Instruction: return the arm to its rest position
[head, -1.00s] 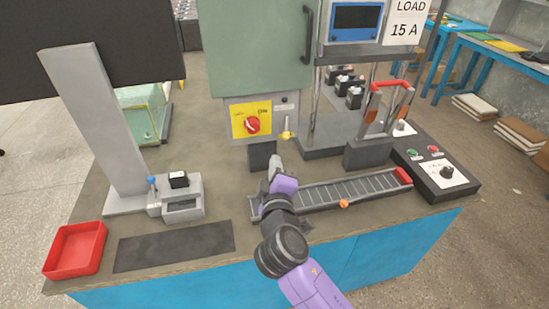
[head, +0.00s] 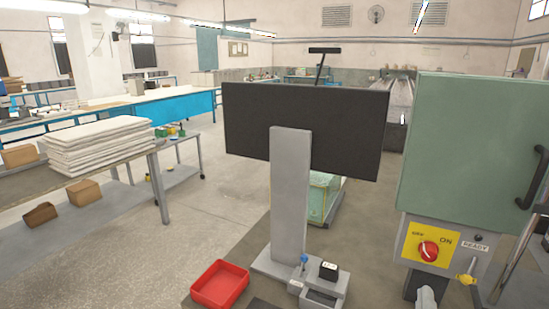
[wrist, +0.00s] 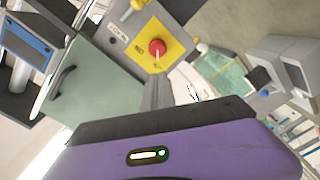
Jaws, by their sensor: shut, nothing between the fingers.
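My gripper shows in the wrist view (wrist: 156,92) as purple housing with narrow grey fingers closed together and nothing between them. In the head view only a grey tip of my gripper (head: 426,297) shows at the bottom edge, below the yellow switch plate; the rest of my arm is out of frame. The red rotary switch (head: 428,251) sits on the plate of the green cabinet (head: 465,150). In the wrist view the red switch (wrist: 157,48) lies beyond my fingertips, with a visible gap in the picture; whether they touch anything is not clear.
A yellow-tipped lever (head: 466,279) sticks out beside the switch plate. A grey stand (head: 290,190) carries a dark panel (head: 300,130). A small black block (head: 328,270) sits at the stand's foot. A red tray (head: 219,285) is left of it.

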